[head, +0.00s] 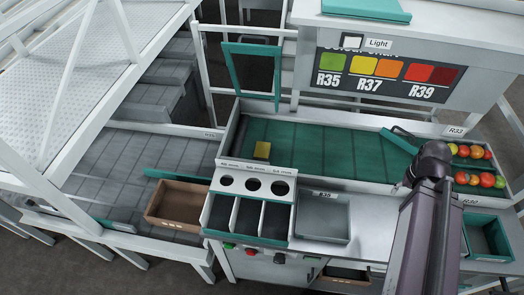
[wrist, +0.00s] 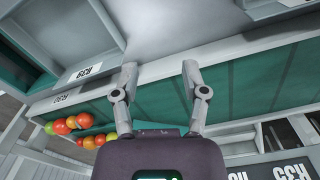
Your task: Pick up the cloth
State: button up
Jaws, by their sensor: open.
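A small yellow folded piece (head: 262,150), which looks like the cloth, lies on the green belt (head: 310,150) at its left end in the head view. It is not visible in the wrist view. My gripper (wrist: 160,70) shows in the wrist view with its two fingers well apart and nothing between them. It hangs over the pale edge of the bench and belt, far to the right of the yellow piece. In the head view my arm stands at the right and the fingers are hidden behind it.
Several tomatoes (head: 468,179) lie at the belt's right end. A sizing box with three holes (head: 254,167), a brown crate (head: 176,204) and a grey tray (head: 321,217) stand in front. A colour chart panel (head: 388,75) rises behind. The belt's middle is clear.

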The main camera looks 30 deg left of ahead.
jog(key=shift+a, duration=0.15)
jog(key=o, duration=0.6)
jog(key=shift+a, duration=0.2)
jog(key=w+a+r+n+p, duration=0.1)
jog(key=w+a, duration=0.3)
jog(key=a, duration=0.8)
jog(key=w+a+r+n+p, duration=0.1)
jog(key=w+a, duration=0.2)
jog(key=a, duration=0.9)
jog(key=s+a, duration=0.2)
jog(key=a, duration=1)
jog(key=s+a+n, duration=0.1)
jog(key=s+a, duration=0.1)
jog(key=a, duration=1)
jog(key=shift+s+r+n+p, duration=0.25)
jog(key=shift+r+n+p, duration=0.05)
jog(key=shift+r+p, duration=0.15)
jog(key=shift+f, duration=0.1)
